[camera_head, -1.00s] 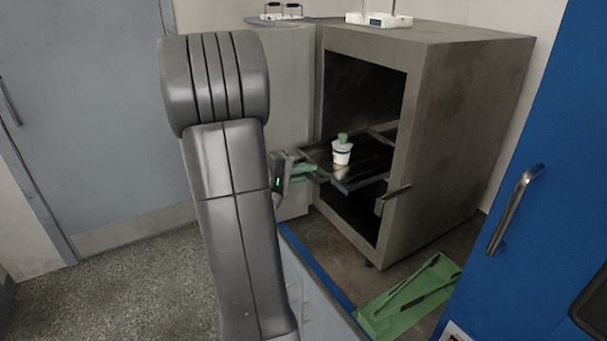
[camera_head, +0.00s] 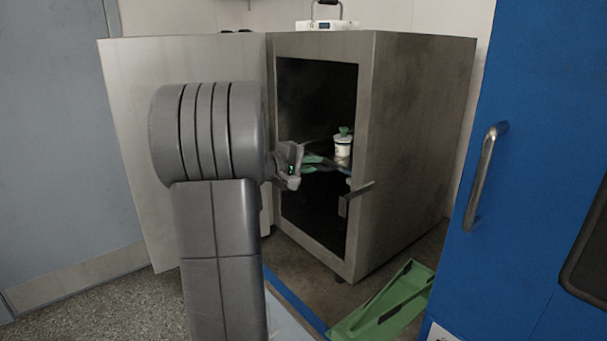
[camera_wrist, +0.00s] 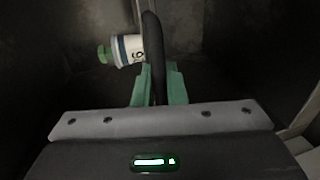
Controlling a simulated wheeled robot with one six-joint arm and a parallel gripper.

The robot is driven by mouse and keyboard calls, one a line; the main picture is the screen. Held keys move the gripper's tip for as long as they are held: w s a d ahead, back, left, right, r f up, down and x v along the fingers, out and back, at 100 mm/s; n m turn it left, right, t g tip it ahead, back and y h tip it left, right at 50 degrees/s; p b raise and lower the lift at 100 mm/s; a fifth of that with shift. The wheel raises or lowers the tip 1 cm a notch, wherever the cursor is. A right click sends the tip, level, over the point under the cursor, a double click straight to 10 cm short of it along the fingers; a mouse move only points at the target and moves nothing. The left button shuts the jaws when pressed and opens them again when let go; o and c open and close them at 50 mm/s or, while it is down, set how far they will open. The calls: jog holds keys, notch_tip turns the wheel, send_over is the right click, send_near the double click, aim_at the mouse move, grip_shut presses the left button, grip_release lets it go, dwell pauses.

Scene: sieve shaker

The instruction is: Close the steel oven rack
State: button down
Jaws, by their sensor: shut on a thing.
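The oven rack (camera_head: 345,171) is a dark shelf with a pale front edge, mostly inside the open steel oven (camera_head: 408,150). A small white jar (camera_head: 342,148) with a green lid stands on it; in the wrist view the jar (camera_wrist: 130,48) lies sideways in the picture, beyond the fingers. My gripper (camera_head: 318,164) is at the oven opening. In the wrist view its green fingers (camera_wrist: 160,82) are shut on a dark bar, the front of the rack (camera_wrist: 154,50). Much of the rack is hidden by the oven wall and my gripper.
The oven door (camera_head: 125,130) stands open on the left, with my arm in front of it. A latch handle (camera_head: 352,198) juts from the oven's front right edge. A green bracket-like piece (camera_head: 385,305) lies below. A blue door with a metal handle (camera_head: 483,175) stands close on the right.

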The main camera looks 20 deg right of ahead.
jog(key=shift+r, duration=0.1)
jog(key=c, duration=1.8)
grip_release()
jog(key=shift+o, duration=1.2)
jog(key=shift+w+d, duration=0.1)
jog(key=shift+d, duration=0.15)
jog(key=b+v, duration=0.1)
jog(key=v, duration=1.2)
jog(key=shift+a, duration=0.35)
